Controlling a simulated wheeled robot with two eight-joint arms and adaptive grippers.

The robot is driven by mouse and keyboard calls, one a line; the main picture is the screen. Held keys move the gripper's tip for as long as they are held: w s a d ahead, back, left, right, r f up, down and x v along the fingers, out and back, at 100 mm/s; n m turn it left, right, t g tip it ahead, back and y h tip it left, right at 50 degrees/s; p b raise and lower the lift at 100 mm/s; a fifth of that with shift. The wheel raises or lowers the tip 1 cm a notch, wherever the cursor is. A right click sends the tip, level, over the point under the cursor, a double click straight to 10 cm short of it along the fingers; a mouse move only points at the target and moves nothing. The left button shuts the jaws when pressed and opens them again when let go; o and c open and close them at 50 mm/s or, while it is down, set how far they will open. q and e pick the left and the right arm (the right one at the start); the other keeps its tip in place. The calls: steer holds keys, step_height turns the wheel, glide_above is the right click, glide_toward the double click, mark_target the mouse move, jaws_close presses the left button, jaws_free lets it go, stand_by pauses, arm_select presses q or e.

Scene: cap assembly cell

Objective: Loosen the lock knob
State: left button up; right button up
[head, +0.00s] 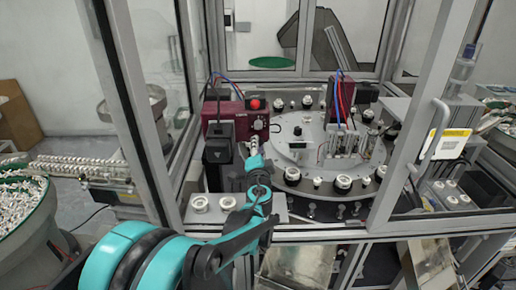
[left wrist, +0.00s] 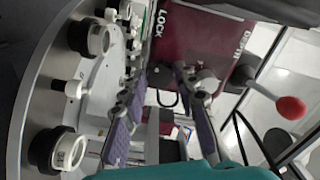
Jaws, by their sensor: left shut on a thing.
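The maroon lock box (head: 224,111) stands at the left of the round turntable. The lock knob (head: 258,125) is on the front face of this box. My left gripper (head: 254,146) reaches up to the box front and is shut on the lock knob. In the left wrist view its two purple-padded fingers (left wrist: 165,88) point at the box face, and the grip itself is largely hidden. My right gripper is not in view.
A red ball-topped part (left wrist: 291,107) sticks out beside the box. The turntable (head: 318,150) carries several white caps in black holders. A dark upright post (head: 218,146) stands just left of my gripper. Metal door frames (head: 136,110) flank the opening.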

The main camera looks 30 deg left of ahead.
arm_select(q)
steer(key=shift+f+n, duration=0.15)
steer(key=shift+n, duration=0.95)
steer(key=shift+s, duration=0.1)
steer(key=o, duration=1.2)
steer(key=shift+c, duration=0.2)
steer(key=shift+d, duration=0.1)
steer(key=v, duration=1.2)
